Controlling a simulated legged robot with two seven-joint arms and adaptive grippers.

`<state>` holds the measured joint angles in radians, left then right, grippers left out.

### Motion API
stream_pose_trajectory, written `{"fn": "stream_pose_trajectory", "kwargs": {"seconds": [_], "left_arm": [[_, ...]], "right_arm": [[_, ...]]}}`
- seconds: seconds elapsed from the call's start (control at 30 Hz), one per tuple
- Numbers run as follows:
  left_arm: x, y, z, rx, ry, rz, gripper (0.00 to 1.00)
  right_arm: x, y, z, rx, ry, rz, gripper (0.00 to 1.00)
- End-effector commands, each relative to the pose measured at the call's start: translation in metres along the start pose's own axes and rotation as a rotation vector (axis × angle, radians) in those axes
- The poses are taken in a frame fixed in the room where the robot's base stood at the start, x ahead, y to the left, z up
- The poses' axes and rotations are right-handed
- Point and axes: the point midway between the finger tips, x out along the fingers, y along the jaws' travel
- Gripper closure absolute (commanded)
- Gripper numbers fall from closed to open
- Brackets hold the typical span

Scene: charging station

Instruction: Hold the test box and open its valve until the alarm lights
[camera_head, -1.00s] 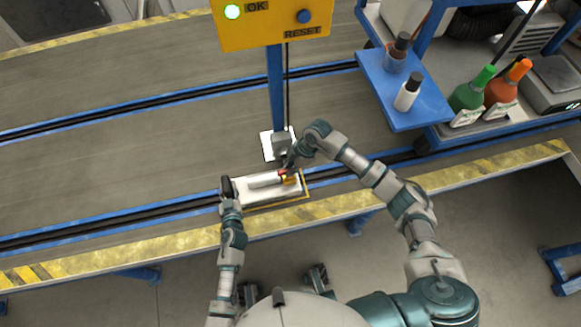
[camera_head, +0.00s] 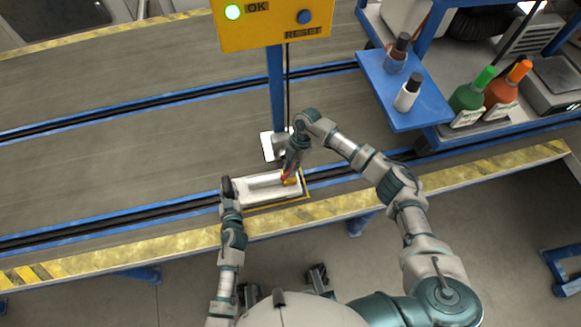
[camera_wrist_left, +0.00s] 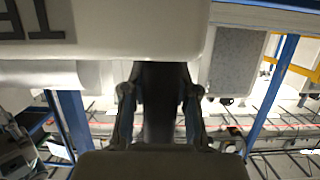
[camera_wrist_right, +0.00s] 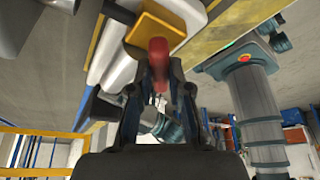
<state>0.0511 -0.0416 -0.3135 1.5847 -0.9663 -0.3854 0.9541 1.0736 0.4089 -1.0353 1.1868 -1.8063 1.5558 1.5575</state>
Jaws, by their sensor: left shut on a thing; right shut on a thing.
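The white test box (camera_head: 262,190) lies on the conveyor's near edge, inside a yellow frame. My left gripper (camera_head: 228,188) is shut on the box's left end; in the left wrist view the white box (camera_wrist_left: 105,30) fills the top, with dark lettering. The red valve handle (camera_wrist_right: 158,60) stands between the fingers of my right gripper (camera_wrist_right: 158,85), which is shut on it, beside a yellow block (camera_wrist_right: 155,33). In the head view the right gripper (camera_head: 288,175) reaches down at the box's right end and partly hides the valve.
A blue post (camera_head: 276,85) carries the panel and stands just behind the box. A blue shelf (camera_head: 405,95) with small bottles is at the right, beside a green bottle (camera_head: 470,95) and an orange bottle (camera_head: 508,88). The conveyor left of the box is clear.

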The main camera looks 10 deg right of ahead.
Motion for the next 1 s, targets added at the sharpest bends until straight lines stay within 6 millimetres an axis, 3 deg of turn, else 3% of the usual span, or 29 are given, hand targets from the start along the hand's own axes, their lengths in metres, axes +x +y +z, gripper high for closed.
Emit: {"fn": "stream_pose_trajectory", "kwargs": {"seconds": [0.6,1.0], "left_arm": [[-0.0002,-0.0014,0.0033,-0.001,-0.006,-0.004,1.00],[0.0000,-0.0027,0.0033,-0.001,-0.007,-0.006,1.00]], "right_arm": [[0.0008,0.0017,-0.0003,-0.507,0.001,-0.216,1.00],[0.0006,0.0014,0.0005,-0.676,0.000,-0.287,1.00]]}}
